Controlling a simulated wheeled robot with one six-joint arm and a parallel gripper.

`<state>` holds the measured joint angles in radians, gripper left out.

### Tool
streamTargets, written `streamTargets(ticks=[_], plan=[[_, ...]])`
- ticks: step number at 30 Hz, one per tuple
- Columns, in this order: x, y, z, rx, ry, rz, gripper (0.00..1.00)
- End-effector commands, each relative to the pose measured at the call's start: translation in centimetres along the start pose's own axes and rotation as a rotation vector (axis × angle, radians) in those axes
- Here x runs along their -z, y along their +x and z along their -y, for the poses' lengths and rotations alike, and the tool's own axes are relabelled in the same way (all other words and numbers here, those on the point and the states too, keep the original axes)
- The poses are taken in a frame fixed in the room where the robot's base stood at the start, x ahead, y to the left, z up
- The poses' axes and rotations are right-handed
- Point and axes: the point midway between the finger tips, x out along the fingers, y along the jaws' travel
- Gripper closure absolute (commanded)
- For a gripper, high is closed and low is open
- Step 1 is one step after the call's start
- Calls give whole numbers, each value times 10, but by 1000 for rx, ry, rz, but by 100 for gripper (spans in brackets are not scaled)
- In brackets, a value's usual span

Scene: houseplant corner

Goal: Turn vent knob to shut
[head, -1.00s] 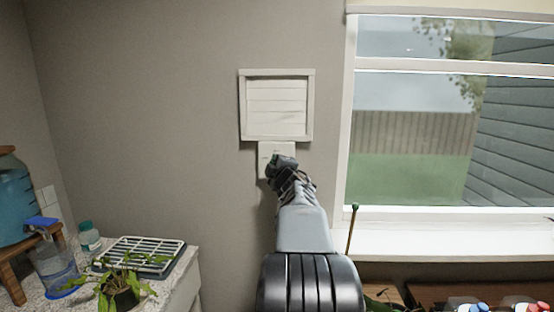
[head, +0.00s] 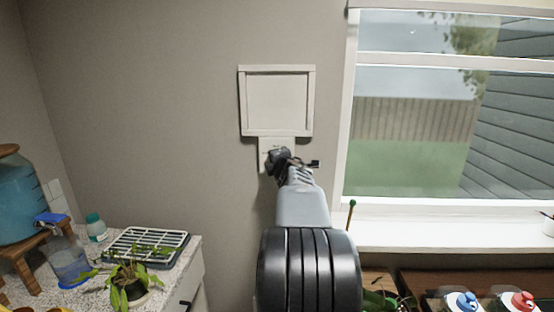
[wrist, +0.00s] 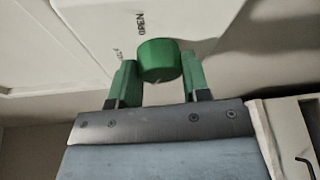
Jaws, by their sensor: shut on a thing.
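The white square vent (head: 278,101) is on the wall left of the window; its face looks flat, with no gaps between slats. A white control plate (head: 264,146) sits just below it, partly hidden by my gripper (head: 279,158). In the wrist view, the round green knob (wrist: 158,62) stands out from the plate (wrist: 200,20). The plate carries an "OPEN" mark and a smaller mark beside it, too blurred to read surely. My gripper (wrist: 159,80) has its green fingers on either side of the knob and is shut on it.
A counter at lower left holds a drying rack (head: 146,247), a potted plant (head: 130,287), and a bottle (head: 96,228). A blue water jug (head: 20,205) stands at far left. The window sill (head: 440,243) is at right. The wall around the vent is bare.

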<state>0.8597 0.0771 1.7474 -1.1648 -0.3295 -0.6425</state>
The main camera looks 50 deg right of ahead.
Motion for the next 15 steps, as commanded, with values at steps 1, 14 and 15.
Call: streamTargets(ticks=[1,14,15], plan=[[1,0,0,0,-3,-3,80],[1,0,0,1,-4,-2,48],[1,0,0,1,-4,-2,44]])
